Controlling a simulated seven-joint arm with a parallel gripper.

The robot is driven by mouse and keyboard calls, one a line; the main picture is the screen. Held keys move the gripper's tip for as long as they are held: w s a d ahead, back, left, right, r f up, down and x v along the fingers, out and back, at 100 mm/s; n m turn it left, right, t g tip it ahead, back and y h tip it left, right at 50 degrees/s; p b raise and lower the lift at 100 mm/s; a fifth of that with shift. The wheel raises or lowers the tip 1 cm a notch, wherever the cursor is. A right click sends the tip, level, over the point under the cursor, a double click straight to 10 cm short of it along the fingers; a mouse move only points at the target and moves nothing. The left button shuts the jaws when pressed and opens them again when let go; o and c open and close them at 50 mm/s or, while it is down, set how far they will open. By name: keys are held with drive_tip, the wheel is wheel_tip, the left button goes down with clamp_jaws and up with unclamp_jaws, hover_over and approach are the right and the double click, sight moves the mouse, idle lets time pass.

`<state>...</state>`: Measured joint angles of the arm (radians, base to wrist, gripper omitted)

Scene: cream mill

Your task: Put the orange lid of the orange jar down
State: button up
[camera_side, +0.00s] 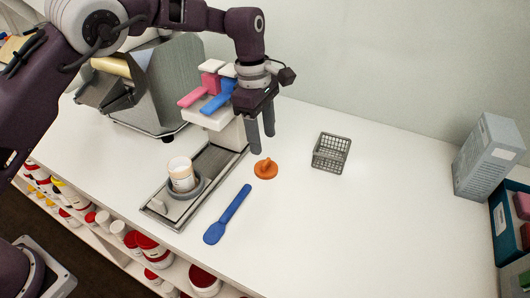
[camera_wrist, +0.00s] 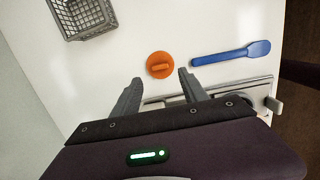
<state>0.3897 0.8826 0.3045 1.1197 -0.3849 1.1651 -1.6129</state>
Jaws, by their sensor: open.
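The orange lid (camera_side: 265,168) lies on the white counter with its knob up. It also shows in the wrist view (camera_wrist: 160,65), just beyond my fingertips. My gripper (camera_side: 262,144) is open and empty above the counter, over and slightly behind the lid, apart from it. In the wrist view my gripper (camera_wrist: 160,76) has its two fingers spread wide. A white jar (camera_side: 181,174) stands upright and uncovered in the round holder of the metal tray; I cannot tell whether it is the orange jar.
A blue spatula (camera_side: 228,214) lies in front of the lid. A grey wire basket (camera_side: 331,152) stands to the right. The dispenser with pink and blue levers (camera_side: 218,92) is close left of my gripper. The counter's right front is clear.

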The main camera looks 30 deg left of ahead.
drive_tip(key=r, duration=0.5)
drive_tip(key=shift+a+r, duration=0.25)
drive_tip(key=shift+a, duration=0.1)
drive_tip(key=s+a+r+m+t, duration=0.2)
drive_tip(key=s+a+r+m, duration=0.25)
drive_tip(key=s+r, duration=0.3)
drive_tip(key=s+a+r+m+t, duration=0.1)
drive_tip(key=s+a+r+m, duration=0.3)
drive_tip(key=s+a+r, duration=0.4)
drive_tip(key=s+f+m+t, duration=0.1)
drive_tip(key=s+f+m, duration=0.1)
drive_tip(key=s, duration=0.4)
drive_tip(key=s+a+f+m+y, duration=0.1)
drive_tip(key=s+f+m, duration=0.1)
drive_tip(key=s+m, duration=0.2)
drive_tip(key=s+a+f+m+t, duration=0.1)
drive_tip(key=s+f+m, duration=0.1)
drive_tip(key=s, duration=0.7)
drive_tip(key=shift+a+f+m+t, duration=0.15)
drive_tip(key=shift+f+m+t, duration=0.15)
drive_tip(key=shift+m, duration=0.45)
